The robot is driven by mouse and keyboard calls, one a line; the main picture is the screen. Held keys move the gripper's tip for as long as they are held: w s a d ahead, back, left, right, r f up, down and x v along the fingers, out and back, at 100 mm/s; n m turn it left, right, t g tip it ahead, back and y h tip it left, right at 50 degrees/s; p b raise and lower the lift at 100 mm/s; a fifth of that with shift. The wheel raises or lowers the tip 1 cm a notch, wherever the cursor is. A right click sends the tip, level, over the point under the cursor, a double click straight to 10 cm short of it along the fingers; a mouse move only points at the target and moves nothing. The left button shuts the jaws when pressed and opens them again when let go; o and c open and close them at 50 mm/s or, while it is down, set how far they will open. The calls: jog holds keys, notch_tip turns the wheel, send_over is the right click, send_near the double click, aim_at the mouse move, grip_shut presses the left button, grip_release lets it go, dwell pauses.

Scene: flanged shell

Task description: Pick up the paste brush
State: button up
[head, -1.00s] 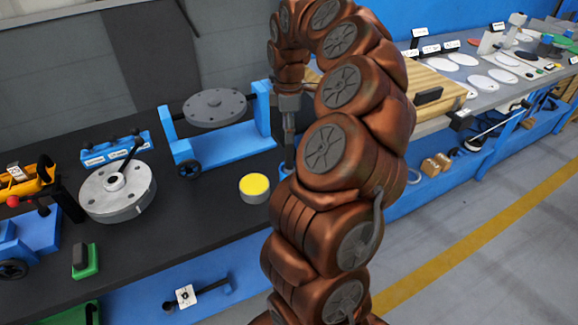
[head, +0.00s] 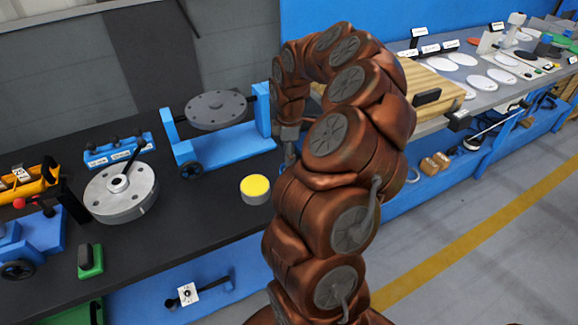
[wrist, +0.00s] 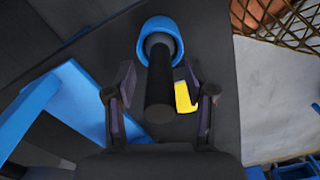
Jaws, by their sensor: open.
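In the wrist view, a dark cylindrical handle (wrist: 159,85), which looks like the paste brush, stands in a blue ring-shaped holder (wrist: 145,30). My gripper (wrist: 158,72) is open, with one finger on each side of the handle and a gap visible on both sides. The brush's lower end is hidden inside the holder. In the head view, my arm hides the brush and the holder, and only part of my wrist shows at the arm's end.
A tin with a yellow top (head: 255,188) stands on the dark bench close to my arm; a yellow patch (wrist: 184,97) shows near the right finger. A blue stand with a grey disc (head: 216,108) is behind it. A flanged metal part (head: 121,193) is at left.

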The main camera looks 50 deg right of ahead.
grip_shut()
dwell(0.3)
jog(key=shift+r, duration=0.15)
notch_tip(320, 180, up, 10)
jog(key=shift+f+b, duration=0.1)
jog(key=shift+b, duration=1.1)
